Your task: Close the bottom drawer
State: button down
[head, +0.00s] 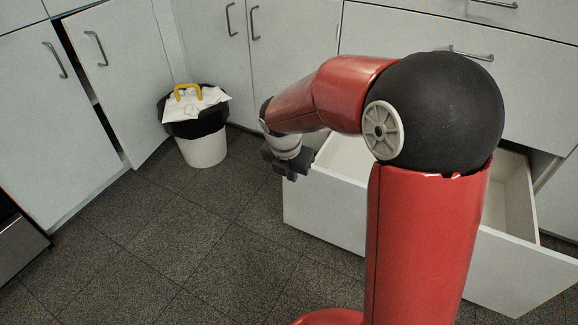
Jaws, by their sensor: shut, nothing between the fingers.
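The bottom drawer (524,276) is white and pulled out from the cabinet at the right. Its left front corner and part of its inside show; its middle is hidden behind my red arm. My gripper (287,172) is shut and empty, pointing down near the drawer's left front corner. I cannot tell whether it touches the drawer.
A white bin (203,148) with a black liner stands in the cabinet corner at the left. A cabinet door (118,75) at the left stands slightly ajar. A closed drawer with a handle (470,53) is above the open one. The dark tiled floor (170,235) is clear.

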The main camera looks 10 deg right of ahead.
jog(key=shift+w+d+f+b, duration=0.15)
jog(key=shift+w+d+f, duration=0.3)
jog(key=shift+w, duration=0.2)
jog(key=shift+w+d+f+b, duration=0.1)
jog(key=shift+w+d+f, duration=0.3)
jog(key=shift+w, duration=0.2)
jog(key=shift+w+d+f+b, duration=0.15)
jog(key=shift+w+d+f, duration=0.25)
jog(key=shift+w, duration=0.25)
jog(key=shift+w+d+r, duration=0.1)
